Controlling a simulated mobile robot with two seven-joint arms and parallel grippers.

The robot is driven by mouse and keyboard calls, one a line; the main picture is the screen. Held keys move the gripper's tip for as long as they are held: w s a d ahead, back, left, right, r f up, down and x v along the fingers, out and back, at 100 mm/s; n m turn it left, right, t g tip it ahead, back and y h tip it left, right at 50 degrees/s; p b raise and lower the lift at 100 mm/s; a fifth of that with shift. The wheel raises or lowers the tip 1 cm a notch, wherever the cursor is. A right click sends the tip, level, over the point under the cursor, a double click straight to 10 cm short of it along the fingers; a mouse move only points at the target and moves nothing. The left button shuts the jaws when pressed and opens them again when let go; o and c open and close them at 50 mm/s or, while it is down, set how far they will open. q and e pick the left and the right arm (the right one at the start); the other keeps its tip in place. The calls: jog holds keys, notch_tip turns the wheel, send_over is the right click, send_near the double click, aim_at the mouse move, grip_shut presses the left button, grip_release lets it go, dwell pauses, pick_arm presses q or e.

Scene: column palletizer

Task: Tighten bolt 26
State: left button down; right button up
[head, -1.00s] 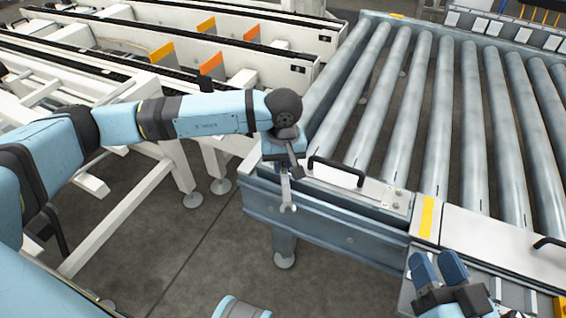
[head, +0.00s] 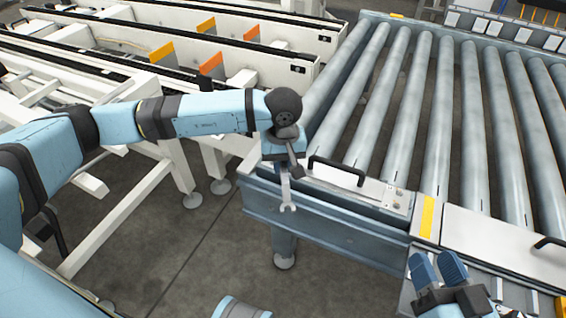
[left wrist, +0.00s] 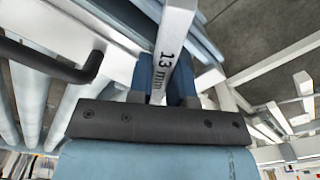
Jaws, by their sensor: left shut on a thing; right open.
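My left gripper (head: 288,172) is shut on a silver wrench (head: 285,192), which hangs down with its open end at the bottom. In the left wrist view the wrench (left wrist: 172,42) is marked "13 mm" and stands between the blue fingers. The wrench is in front of the near left corner of the roller conveyor's frame (head: 330,222). Small bolt heads (head: 397,192) show on the metal end plate, to the right of the wrench and apart from it. No number is readable, so I cannot tell which is bolt 26. My right gripper (head: 437,267) is open and empty at the lower right.
A black handle (head: 337,170) stands up from the light cover plate near the left gripper. Grey rollers (head: 405,115) fill the conveyor behind. White conveyor frames (head: 175,70) lie at the left. The floor (head: 175,250) in front of the conveyor is mostly clear.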

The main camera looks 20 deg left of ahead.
pick_arm(q)
jog(key=shift+f+b, duration=0.9)
dwell(1.2)
dwell(0.5)
